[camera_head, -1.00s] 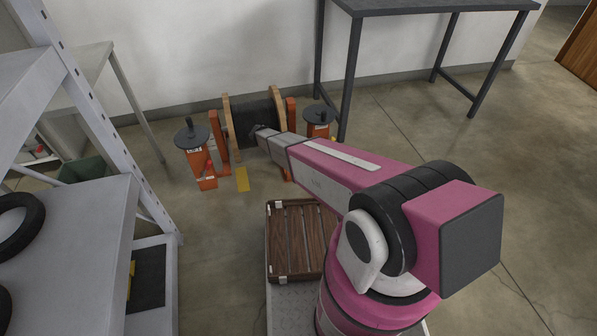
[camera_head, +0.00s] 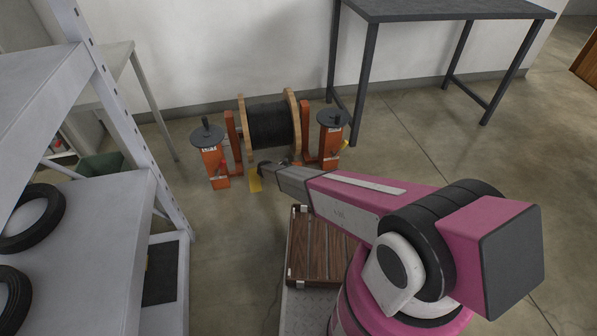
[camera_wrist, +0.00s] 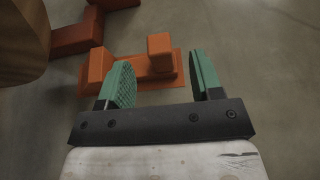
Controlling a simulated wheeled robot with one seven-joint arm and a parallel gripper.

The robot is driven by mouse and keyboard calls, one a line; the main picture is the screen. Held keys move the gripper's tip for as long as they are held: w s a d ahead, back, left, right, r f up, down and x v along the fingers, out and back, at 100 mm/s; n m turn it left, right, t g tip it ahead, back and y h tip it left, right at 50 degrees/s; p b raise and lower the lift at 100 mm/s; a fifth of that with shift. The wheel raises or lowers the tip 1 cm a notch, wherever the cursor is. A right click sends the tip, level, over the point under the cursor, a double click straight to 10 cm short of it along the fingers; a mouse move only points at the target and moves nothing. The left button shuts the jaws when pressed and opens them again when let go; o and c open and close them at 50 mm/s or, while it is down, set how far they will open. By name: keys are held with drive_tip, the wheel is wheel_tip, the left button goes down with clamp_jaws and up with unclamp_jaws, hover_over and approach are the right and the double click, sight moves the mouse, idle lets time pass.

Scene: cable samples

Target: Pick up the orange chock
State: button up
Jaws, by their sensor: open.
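An orange chock (camera_wrist: 160,52), a low piece with raised blocks at its ends, lies on the floor in the wrist view. It is just beyond my green fingertips (camera_wrist: 163,72). The left finger overlaps its left part, and its right block stands between the fingers' lines. My gripper is open with nothing between its fingers; I cannot tell whether a finger touches the chock. In the head view my gripper (camera_head: 265,168) is low in front of the cable reel (camera_head: 270,126), and I cannot make out the chock there.
Orange jack stands (camera_head: 213,165) and (camera_head: 328,140) flank the reel. An orange stand foot (camera_wrist: 75,35) and the wooden flange (camera_wrist: 20,40) are close at upper left in the wrist view. A grey shelf (camera_head: 95,245) holds tyres at left; a dark table (camera_head: 440,8) stands behind.

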drive_tip(key=x, duration=0.5)
drive_tip(key=shift+w+d+f, duration=0.1)
drive_tip(key=shift+d+f, duration=0.1)
drive_tip(key=shift+f, duration=0.15)
clamp_jaws()
